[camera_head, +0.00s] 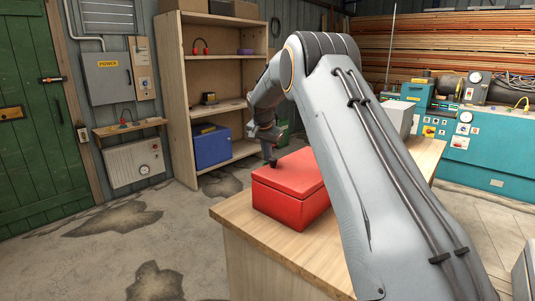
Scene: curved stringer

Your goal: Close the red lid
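A red box (287,205) stands near the left end of a wooden workbench (300,249). Its red lid (292,174) lies flat on top and looks down, with a thin seam below it; whether it is fully closed I cannot tell. My gripper (272,163) is at the far left edge of the lid, pointing down, at or just above it. Its fingers are dark and too small to tell if they are open or shut. My arm hides the right side of the box.
A grey box (398,117) stands farther back on the bench. Behind my gripper is a wooden shelf (178,100) with a blue bin (212,147). A teal machine (490,150) stands at the right. The floor left of the bench is clear.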

